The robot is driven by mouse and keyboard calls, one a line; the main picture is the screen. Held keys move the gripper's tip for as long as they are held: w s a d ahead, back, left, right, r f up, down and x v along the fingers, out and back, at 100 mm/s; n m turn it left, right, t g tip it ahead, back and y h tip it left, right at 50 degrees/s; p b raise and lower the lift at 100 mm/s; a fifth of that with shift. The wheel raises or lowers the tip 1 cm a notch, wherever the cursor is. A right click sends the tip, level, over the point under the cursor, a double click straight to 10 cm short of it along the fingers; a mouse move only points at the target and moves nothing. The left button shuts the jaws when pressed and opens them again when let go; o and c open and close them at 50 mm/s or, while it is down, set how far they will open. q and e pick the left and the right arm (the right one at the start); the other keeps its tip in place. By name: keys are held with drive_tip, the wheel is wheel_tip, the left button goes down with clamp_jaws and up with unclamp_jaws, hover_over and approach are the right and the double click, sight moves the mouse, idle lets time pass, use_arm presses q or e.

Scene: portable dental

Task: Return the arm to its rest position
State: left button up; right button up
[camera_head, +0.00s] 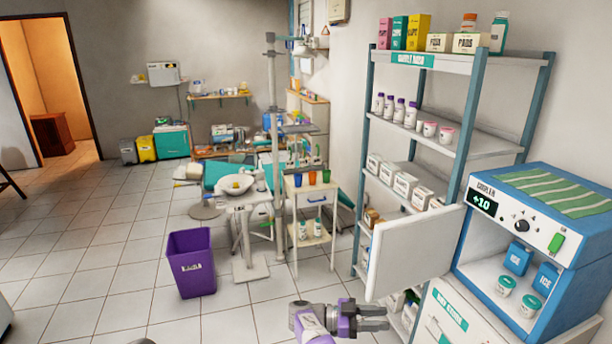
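A blue cooler (592,239) with ice packs and jars stands open on the right. A shelf rack (472,100) of boxes and bottles is beside it. A purple bin (190,263), a small cart (312,195) and a dental unit stand beyond.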

drive_tip(key=w+d+f+n+t+y, duration=0.3)
drive_tip(key=w+d+f+n+t, duration=0.3)
drive_tip(key=d+f+n+t, duration=0.4)
drive_tip(key=s+a+f+n+t+y, duration=0.1)
drive_tip(key=s+f+n+y, duration=0.2)
drive_tip(key=f, duration=0.4)
drive_tip(key=s+a+f+y, duration=0.2)
drive_tip(key=f+y, duration=0.3)
drive_tip(key=f, duration=0.1)
drive_tip(key=s+a+f+n+g+y, duration=0.1)
drive_tip(key=s+a+f+g+y, duration=0.1)
drive_tip(key=s+a+f+y, duration=0.35)
drive_tip(key=s+a+f+n+g+y, duration=0.1)
drive_tip(key=s+a+f+y, duration=0.15)
drive_tip(key=s, duration=0.65)
drive_tip(key=s+a+r+n+g+y, duration=0.1)
drive_tip(key=s+a, duration=0.3)
drive_tip(key=s, duration=0.4)
drive_tip(key=s+a+r+g+y, duration=0.2)
drive_tip(key=s+a+g, duration=0.2)
drive_tip(key=s, duration=0.5)
drive_tip(key=shift+a+r+n+g+y, duration=0.2)
drive_tip(key=shift+n+g+y, duration=0.1)
drive_tip(key=shift+n+y, duration=0.1)
